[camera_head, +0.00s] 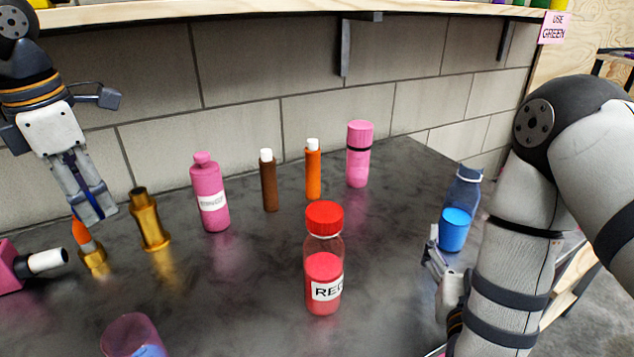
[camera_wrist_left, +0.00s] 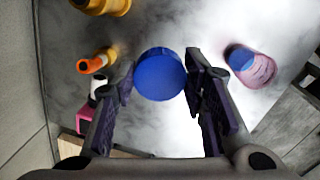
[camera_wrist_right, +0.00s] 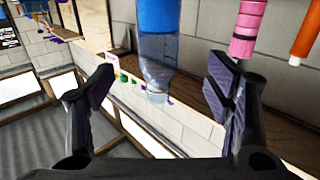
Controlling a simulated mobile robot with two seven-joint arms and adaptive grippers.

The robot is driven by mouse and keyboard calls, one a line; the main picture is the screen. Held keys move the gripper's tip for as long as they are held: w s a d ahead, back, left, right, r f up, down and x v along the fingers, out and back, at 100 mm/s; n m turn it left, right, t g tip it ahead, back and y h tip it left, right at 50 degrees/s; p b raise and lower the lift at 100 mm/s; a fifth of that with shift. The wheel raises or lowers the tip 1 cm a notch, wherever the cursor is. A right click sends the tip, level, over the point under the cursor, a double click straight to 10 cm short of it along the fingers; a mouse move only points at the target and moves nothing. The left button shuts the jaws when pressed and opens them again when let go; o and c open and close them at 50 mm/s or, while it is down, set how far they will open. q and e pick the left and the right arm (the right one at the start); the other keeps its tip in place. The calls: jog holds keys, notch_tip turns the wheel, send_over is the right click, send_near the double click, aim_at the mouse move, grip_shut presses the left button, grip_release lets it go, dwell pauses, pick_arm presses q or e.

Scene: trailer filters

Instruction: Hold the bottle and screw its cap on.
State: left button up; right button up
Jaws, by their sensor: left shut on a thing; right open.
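A clear bottle (camera_head: 456,220) with blue liquid stands upright at the right end of the dark table. Its open neck shows no cap; it also shows upside down in the right wrist view (camera_wrist_right: 157,45). My right gripper (camera_head: 434,256) is open beside the bottle's lower left, partly hidden by its own arm. In the right wrist view the open fingers (camera_wrist_right: 160,90) lie to either side of the bottle's neck, apart from it. My left gripper (camera_head: 97,208) is raised at the left, pointing down. In the left wrist view it is shut on a round blue cap (camera_wrist_left: 160,75).
A red-capped bottle (camera_head: 324,270) stands front centre. Pink bottles (camera_head: 209,195) (camera_head: 358,155) and brown (camera_head: 269,182) and orange (camera_head: 313,172) tubes stand behind. A gold bottle (camera_head: 149,220), an orange-tipped item (camera_head: 83,235) and a pink cup (camera_head: 130,332) are at left. A shelf (camera_head: 260,12) overhangs the back.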

aim_at(461, 219)
pick_arm(q)
jog(key=shift+s+r, duration=0.1)
jog(key=shift+s, duration=0.3)
pick_arm(e)
jog(key=shift+s, duration=0.35)
jog(key=shift+w+d+f+b, duration=0.3)
jog(key=shift+w+b, duration=0.15)
jog(key=shift+b, duration=0.1)
jog(key=shift+w+d+f+b, duration=0.15)
jog(key=shift+w+f+b, duration=0.15)
jog(key=shift+w+b, duration=0.2)
jog(key=w, duration=0.2)
jog(key=d+b, duration=0.1)
jog(key=shift+w+r, duration=0.4)
jog(key=shift+w+d+r, duration=0.1)
jog(key=shift+w+d, duration=0.05)
jog(key=shift+w, duration=0.2)
pick_arm(q)
notch_tip(461, 219, down, 10)
jog(key=w+g, duration=0.1)
jog(key=shift+g, duration=0.4)
pick_arm(e)
jog(key=shift+w+r, duration=0.15)
pick_arm(q)
jog(key=shift+w, duration=0.1)
pick_arm(e)
jog(key=shift+d, duration=0.1)
